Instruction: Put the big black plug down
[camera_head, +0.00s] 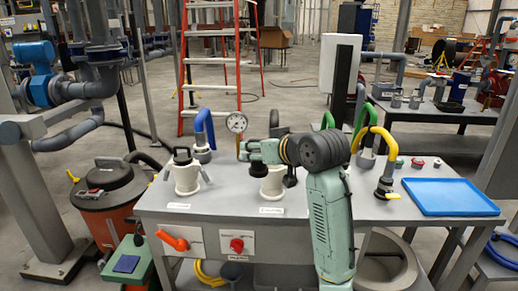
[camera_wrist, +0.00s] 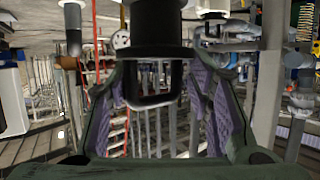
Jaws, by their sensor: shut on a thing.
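The big black plug (camera_wrist: 160,28) fills the top middle of the wrist view, with its square loop handle (camera_wrist: 155,88) between my two purple-padded fingers. My gripper (camera_head: 262,152) is shut on the plug in the head view, over the middle of the grey table. The plug's dark body (camera_head: 258,169) shows under the gripper, close to the white fitting (camera_head: 272,190). I cannot tell whether it touches that fitting or hangs just above it. My arm hides part of this area.
The grey table (camera_head: 225,196) also carries a white fitting with a black top (camera_head: 184,174), a blue-handled piece (camera_head: 204,135), a yellow-handled piece (camera_head: 384,180) and a pressure gauge (camera_head: 237,122). An empty blue tray (camera_head: 448,197) lies at the right end.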

